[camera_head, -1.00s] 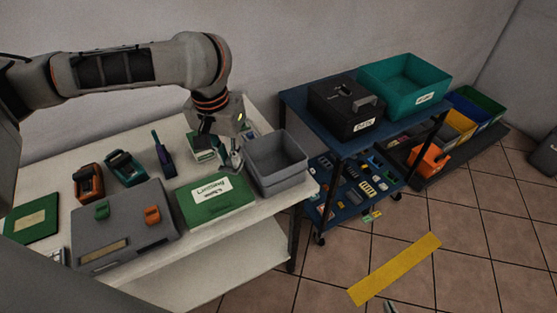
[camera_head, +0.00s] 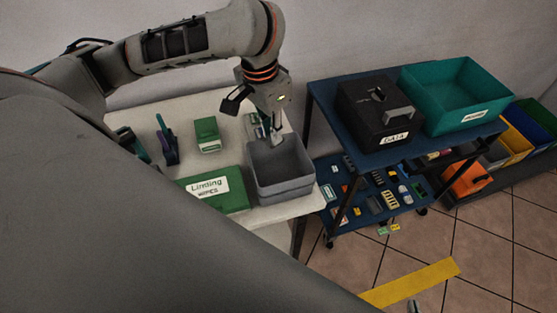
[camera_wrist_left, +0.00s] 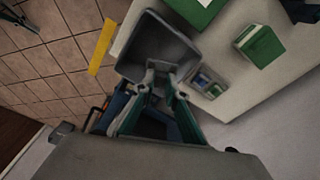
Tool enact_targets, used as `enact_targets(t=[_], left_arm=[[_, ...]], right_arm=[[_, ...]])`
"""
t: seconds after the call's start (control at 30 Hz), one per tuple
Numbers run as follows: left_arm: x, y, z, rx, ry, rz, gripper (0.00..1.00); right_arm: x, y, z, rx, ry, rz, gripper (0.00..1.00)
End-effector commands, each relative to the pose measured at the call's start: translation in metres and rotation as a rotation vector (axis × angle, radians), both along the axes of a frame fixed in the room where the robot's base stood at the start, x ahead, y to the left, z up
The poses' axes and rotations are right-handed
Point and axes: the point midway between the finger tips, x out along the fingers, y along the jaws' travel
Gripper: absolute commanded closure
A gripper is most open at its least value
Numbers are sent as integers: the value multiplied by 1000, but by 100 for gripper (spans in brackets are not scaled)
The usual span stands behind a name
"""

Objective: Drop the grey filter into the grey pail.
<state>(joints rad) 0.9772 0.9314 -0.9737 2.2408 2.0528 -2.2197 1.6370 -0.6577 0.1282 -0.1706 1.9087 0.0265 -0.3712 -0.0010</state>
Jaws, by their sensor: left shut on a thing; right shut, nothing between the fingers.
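The grey pail (camera_head: 287,190) stands open on the right end of the white table; its inside shows in the left wrist view (camera_wrist_left: 155,38). My left gripper (camera_head: 273,124) is shut on a small grey thing, which looks like the grey filter (camera_head: 278,139), at the pail's back left rim. In the left wrist view the left fingertips (camera_wrist_left: 164,72) overlap the pail's near edge; the filter is hard to make out there. Only a grey tip of my right gripper (camera_head: 413,306) shows at the bottom edge of the head view, shut and apart from everything.
A green wipes box (camera_head: 218,188) lies left of the pail, with a small green box (camera_head: 207,135) behind. A blue cart (camera_head: 330,95) to the right carries a black case (camera_head: 378,115) and teal bin (camera_head: 458,98). My grey arm hides the table's left part.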

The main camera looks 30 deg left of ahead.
Motion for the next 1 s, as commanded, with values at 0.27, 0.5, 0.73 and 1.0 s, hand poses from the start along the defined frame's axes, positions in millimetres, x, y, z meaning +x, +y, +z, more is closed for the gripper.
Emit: enact_targets(t=[0.27, 0.5, 0.73, 1.0], left_arm=[[-2, 2, -20, 1, 1, -13, 97], [0, 2, -40, 1, -6, -13, 97], [-1, 2, -54, 0, -4, -12, 97], [0, 2, -61, 1, -4, -11, 97]], right_arm=[[0, 7, -5, 11, -4, 4, 100], [13, 21, -14, 35, -47, 17, 100], [16, 30, -28, 46, -65, 36, 100], [10, 26, -50, 40, -45, 35, 100]])
